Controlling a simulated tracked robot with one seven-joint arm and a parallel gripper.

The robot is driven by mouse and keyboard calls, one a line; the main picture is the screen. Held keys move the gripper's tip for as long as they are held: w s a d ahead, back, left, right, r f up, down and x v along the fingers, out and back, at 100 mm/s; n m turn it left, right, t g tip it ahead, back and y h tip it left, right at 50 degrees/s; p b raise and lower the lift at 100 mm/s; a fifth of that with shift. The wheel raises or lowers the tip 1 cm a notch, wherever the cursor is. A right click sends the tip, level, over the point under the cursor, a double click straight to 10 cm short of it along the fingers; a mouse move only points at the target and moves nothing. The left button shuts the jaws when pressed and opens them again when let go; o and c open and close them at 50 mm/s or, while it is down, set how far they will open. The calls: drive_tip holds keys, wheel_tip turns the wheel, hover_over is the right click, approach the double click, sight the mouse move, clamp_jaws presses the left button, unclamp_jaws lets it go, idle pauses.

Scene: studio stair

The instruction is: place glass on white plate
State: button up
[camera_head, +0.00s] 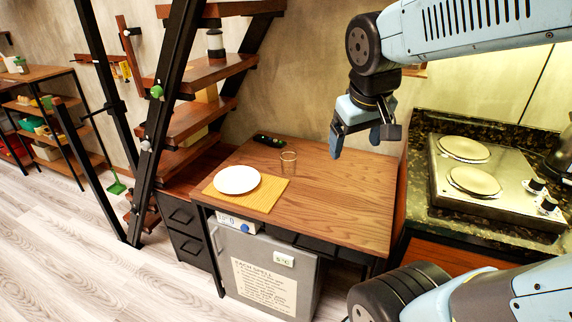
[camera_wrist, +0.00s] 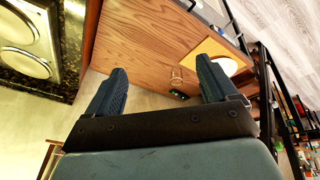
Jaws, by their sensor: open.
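A clear glass (camera_head: 288,162) stands upright on the wooden table, just beyond the right back corner of a yellow mat. A round white plate (camera_head: 237,180) lies on the mat to its left and is empty. My gripper (camera_head: 357,138) is open and empty, above the right back part of the table, to the right of the glass and apart from it. In the wrist view the two fingers of my gripper (camera_wrist: 163,80) are spread wide. The glass (camera_wrist: 177,76) shows between them, farther off, and the plate (camera_wrist: 228,65) shows beyond the right finger.
The yellow mat (camera_head: 268,196) lies at the table's (camera_head: 345,200) left front. A dark object (camera_head: 269,140) lies at the back edge. A hob (camera_head: 480,180) stands on the counter at right. Stairs (camera_head: 190,122) rise at left. The table's right half is clear.

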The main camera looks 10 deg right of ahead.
drive_tip(key=shift+o, duration=0.7)
drive_tip(key=w+d+f+n+g+h, duration=0.1)
drive_tip(key=w+d+f+n+h, duration=0.1)
drive_tip(key=w+f, duration=0.3)
drive_tip(key=w+d+f+n+g+h, duration=0.1)
drive_tip(key=w+f+n+h, duration=0.2)
drive_tip(key=w+f, duration=0.2)
drive_tip(key=shift+w+d+g, duration=0.35)
drive_tip(key=shift+w+g, duration=0.05)
drive_tip(key=shift+w, duration=0.4)
drive_tip(key=n+t+h, duration=0.4)
drive_tip(key=n+t, duration=1)
drive_tip(key=n, duration=0.8)
approach(292, 149)
drive_tip(key=shift+w+f, duration=0.15)
drive_tip(key=shift+w, duration=0.65)
drive_tip(key=shift+d+x, duration=0.25)
drive_tip(key=shift+x, duration=2.6)
drive_tip(key=shift+s, duration=0.15)
drive_tip(key=c, duration=1.7)
